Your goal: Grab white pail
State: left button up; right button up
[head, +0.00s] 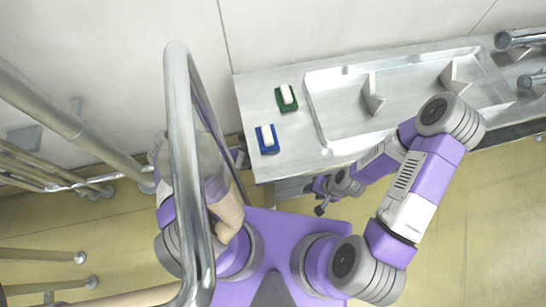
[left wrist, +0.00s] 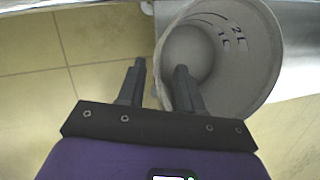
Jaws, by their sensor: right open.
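The white pail (left wrist: 255,75) shows in the left wrist view, open end toward the camera, with dark volume marks on its inner wall. My left gripper (left wrist: 160,82) is open; in that view one finger overlaps the pail's opening and the other is outside the rim, with the rim between them. I cannot tell whether they touch it. I cannot clearly make out the pail or the left gripper in the head view, where a metal rail crosses my left arm. My right gripper (head: 322,207) is open and empty near the sink's front edge.
A steel sink counter (head: 256,95) runs along the wall. A green soap holder (head: 286,99) and a blue one (head: 267,139) stand on its left end. A bent metal rail (head: 180,130) rises in front of my left arm. More rails (head: 45,105) stand at left. Tiled floor (head: 485,230) is clear at right.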

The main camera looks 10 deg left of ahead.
pick_arm(q)
jog(key=shift+b+x, duration=0.5)
jog(key=shift+x, duration=0.55)
jog(key=b+x, duration=0.2)
jog(key=x, duration=0.2)
jog(key=shift+w, duration=0.15)
grip_shut()
dwell(0.4)
